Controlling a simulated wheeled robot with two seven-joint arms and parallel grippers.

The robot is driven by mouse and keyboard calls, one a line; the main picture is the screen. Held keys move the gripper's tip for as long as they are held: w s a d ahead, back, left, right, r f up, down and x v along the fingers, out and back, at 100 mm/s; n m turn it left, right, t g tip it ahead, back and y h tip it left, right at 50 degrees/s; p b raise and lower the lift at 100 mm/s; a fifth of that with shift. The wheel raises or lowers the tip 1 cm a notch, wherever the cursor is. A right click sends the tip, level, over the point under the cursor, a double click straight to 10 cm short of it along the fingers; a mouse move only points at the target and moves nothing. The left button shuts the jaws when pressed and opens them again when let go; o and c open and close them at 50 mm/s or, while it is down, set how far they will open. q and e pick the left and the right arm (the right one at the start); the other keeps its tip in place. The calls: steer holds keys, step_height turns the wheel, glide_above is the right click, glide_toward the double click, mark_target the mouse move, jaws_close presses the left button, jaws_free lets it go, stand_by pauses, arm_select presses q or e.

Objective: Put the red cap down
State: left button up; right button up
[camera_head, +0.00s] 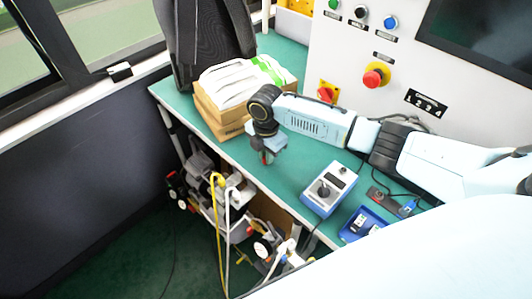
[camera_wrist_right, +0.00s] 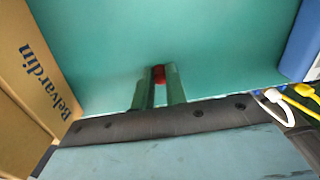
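My right gripper (camera_head: 267,158) points down over the green tabletop near its front edge, just right of the brown boxes. A small piece of the red cap (camera_head: 264,158) shows at its fingertips. In the right wrist view the red cap (camera_wrist_right: 158,74) sits between the two fingertips of my right gripper (camera_wrist_right: 157,80), which look shut on it. The fingers hide part of the cap, and I cannot tell whether it touches the green tabletop (camera_wrist_right: 220,50). My left gripper is not in view.
Brown boxes (camera_head: 222,123) with white packets on top stand left of the gripper. A blue-grey control box (camera_head: 329,190) and a blue tray (camera_head: 361,224) lie to the right. A panel with a red button (camera_head: 374,76) stands behind. Cables hang below the front edge.

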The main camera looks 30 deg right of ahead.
steer(key=o, duration=0.4)
step_height(320, 180, up, 12)
steer(key=shift+r+p, duration=0.2)
steer(key=shift+p, duration=0.75)
